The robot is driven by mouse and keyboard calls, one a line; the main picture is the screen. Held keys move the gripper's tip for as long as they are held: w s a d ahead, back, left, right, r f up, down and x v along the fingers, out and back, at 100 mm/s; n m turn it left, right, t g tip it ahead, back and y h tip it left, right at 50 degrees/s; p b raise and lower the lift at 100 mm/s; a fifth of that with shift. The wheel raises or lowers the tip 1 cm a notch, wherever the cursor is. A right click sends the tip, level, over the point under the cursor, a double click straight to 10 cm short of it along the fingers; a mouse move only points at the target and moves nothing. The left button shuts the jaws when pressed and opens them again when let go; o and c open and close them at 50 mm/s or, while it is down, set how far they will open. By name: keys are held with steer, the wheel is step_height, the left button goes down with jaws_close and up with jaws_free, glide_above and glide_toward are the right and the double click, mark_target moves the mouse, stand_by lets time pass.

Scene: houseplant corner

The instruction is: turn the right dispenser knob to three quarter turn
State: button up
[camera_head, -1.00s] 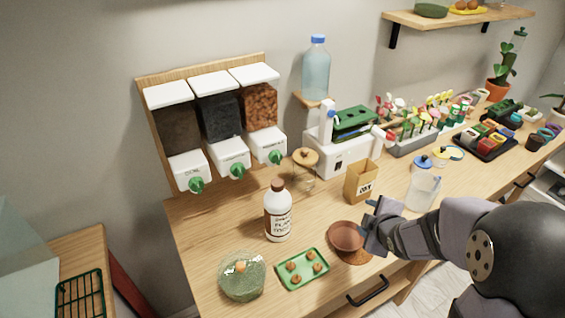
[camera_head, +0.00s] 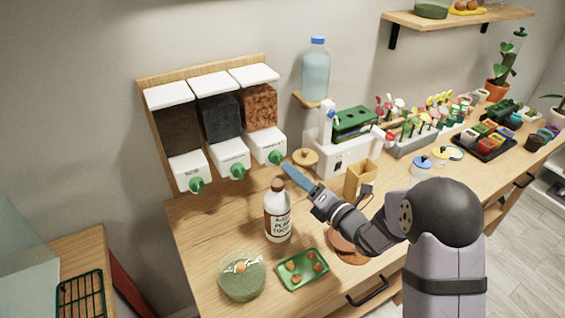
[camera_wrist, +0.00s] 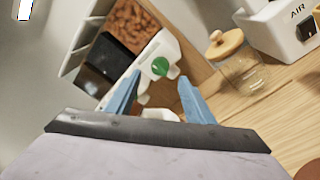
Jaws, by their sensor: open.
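The right dispenser knob (camera_head: 275,157) is green and sits on the white front of the right dispenser (camera_head: 261,112), which holds orange-brown chips. In the wrist view the green knob (camera_wrist: 160,66) shows beyond and between my two blue fingers. My gripper (camera_head: 287,167) is open and empty, just to the right of and below the knob in the head view. It also shows in the wrist view (camera_wrist: 160,95), with the fingers spread apart. I see no contact between the fingers and the knob.
The middle knob (camera_head: 238,171) and left knob (camera_head: 197,185) are to the left. A cork-lidded jar (camera_head: 306,157) stands close right of my gripper. A white labelled bottle (camera_head: 278,215) stands below it. A green tray (camera_head: 302,269) lies at the front.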

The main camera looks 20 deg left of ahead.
mark_target(280, 161)
steer(key=shift+p+x, duration=1.4)
steer(key=shift+x, duration=2)
steer(key=shift+c, duration=0.2)
steer(key=c, duration=1)
